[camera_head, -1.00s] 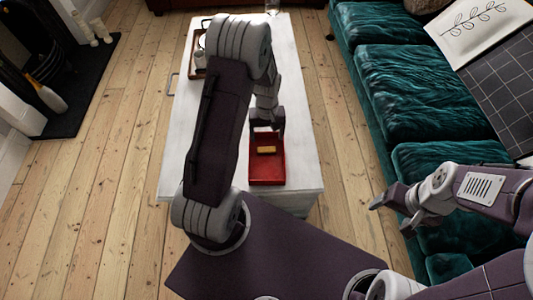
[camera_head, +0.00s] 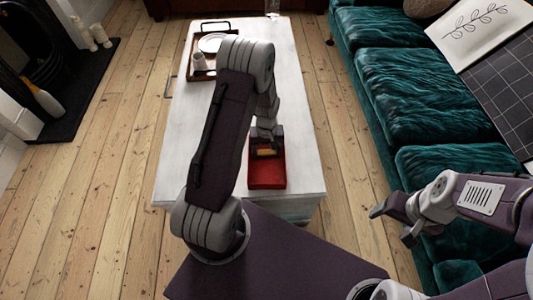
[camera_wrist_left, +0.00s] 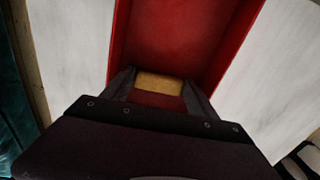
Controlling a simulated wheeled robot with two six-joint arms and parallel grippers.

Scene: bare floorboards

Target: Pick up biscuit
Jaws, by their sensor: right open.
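The biscuit (camera_head: 266,152) is a small golden-brown block in a red tray (camera_head: 268,180) on the white table. In the left wrist view the biscuit (camera_wrist_left: 159,83) lies between the two fingertips of my left gripper (camera_wrist_left: 160,88). The fingers are apart, one at each end of the biscuit; whether they press on it is hard to tell. In the head view my left gripper (camera_head: 267,143) is low over the far part of the tray and partly hides the biscuit. My right gripper (camera_head: 392,218) is open and empty, out to the right beside the sofa.
The white table (camera_head: 303,130) has clear surface around the red tray. A wooden tray (camera_head: 203,75) with a plate and a cup stands at its far left. A teal sofa (camera_head: 425,100) runs along the right. Bare floorboards lie left of the table.

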